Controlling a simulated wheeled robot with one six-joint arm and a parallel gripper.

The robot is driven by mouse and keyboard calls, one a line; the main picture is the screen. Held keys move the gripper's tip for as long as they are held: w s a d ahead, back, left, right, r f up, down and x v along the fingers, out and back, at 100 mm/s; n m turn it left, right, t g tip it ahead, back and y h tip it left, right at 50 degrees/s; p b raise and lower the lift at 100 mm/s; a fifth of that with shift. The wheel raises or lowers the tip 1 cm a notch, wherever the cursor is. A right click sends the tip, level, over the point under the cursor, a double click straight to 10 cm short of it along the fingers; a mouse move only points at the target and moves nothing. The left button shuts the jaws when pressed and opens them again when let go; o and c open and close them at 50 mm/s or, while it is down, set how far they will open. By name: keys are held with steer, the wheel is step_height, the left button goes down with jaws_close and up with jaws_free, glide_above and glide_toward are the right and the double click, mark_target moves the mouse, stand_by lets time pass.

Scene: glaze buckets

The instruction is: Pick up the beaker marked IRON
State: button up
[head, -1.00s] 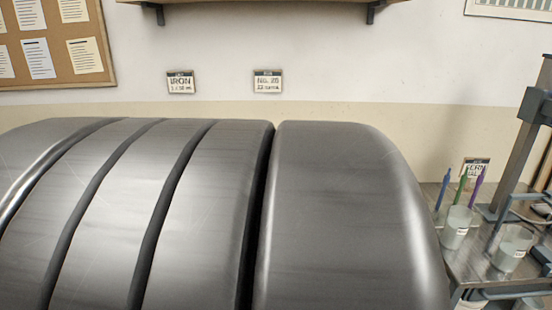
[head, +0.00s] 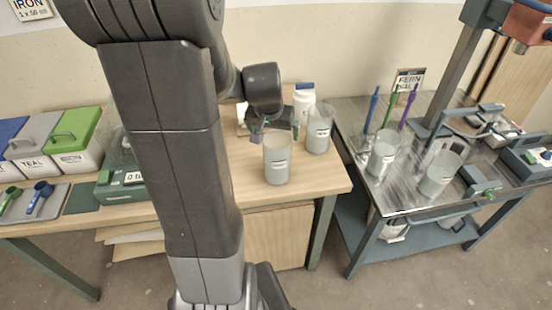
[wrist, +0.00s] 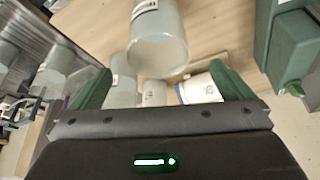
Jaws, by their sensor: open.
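A translucent pale beaker (head: 278,165) with a white label stands upright near the right end of the wooden table. A second one (head: 318,130) stands just behind it to the right. The writing on their labels is too small to read, so I cannot tell which says IRON. My gripper (head: 276,122) is at the nearer beaker's top, partly hidden by my arm. In the wrist view my gripper (wrist: 163,85) is open, its green fingers wide apart. A beaker (wrist: 158,38) shows large just beyond the fingers, its rim towards me, and nothing is held.
A white bottle (head: 304,98) stands behind the beakers. A metal cart (head: 398,198) at right carries two more beakers, one (head: 383,157) by coloured upright sticks. At left are lidded bins (head: 75,145), a green scale (head: 122,186) and scoops (head: 40,195).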

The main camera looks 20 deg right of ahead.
mark_target(277, 143)
steer(key=shift+p+x, duration=0.45)
steer(key=shift+x, duration=4.35)
steer(key=shift+d, duration=0.15)
steer(key=c, duration=1.7)
steer(key=shift+c, duration=0.6)
steer(key=shift+r, duration=0.2)
